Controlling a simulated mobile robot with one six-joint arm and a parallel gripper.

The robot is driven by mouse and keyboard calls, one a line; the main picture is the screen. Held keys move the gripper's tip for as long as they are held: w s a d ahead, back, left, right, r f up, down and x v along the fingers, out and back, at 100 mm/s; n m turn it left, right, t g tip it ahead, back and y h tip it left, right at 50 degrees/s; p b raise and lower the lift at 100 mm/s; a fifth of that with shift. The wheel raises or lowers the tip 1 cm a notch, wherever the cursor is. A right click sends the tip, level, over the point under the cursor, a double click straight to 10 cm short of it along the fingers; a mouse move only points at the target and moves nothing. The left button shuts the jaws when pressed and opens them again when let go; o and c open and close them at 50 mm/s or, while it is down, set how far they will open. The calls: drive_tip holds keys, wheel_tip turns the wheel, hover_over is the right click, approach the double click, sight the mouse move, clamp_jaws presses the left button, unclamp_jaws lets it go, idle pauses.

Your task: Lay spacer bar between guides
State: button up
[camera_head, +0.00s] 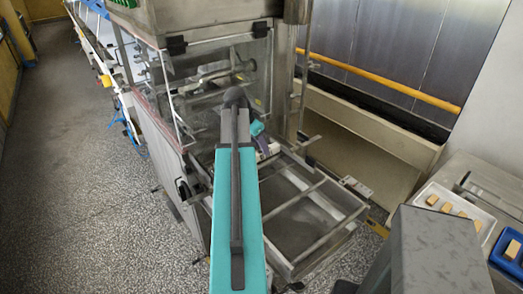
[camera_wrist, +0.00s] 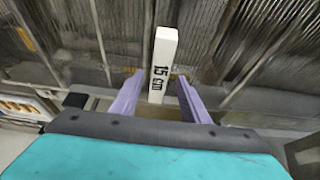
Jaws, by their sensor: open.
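In the head view my gripper (camera_head: 262,143) is small, beyond my teal arm and at the machine's open end. A pale piece beside it may be the bar. The guides cannot be told apart from the metal rails (camera_head: 292,200) there.
The machine's clear panel (camera_head: 225,75) stands behind my gripper. A metal trough (camera_head: 360,150) and yellow rail (camera_head: 385,82) run to the right. A white tray (camera_head: 428,203) with several tan pieces and a blue tray (camera_head: 497,252) are at the far right.

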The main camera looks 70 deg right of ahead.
drive_tip(key=b+v, duration=0.2)
drive_tip(key=v, duration=0.7)
drive_tip(key=shift+s, duration=0.1)
idle(0.8)
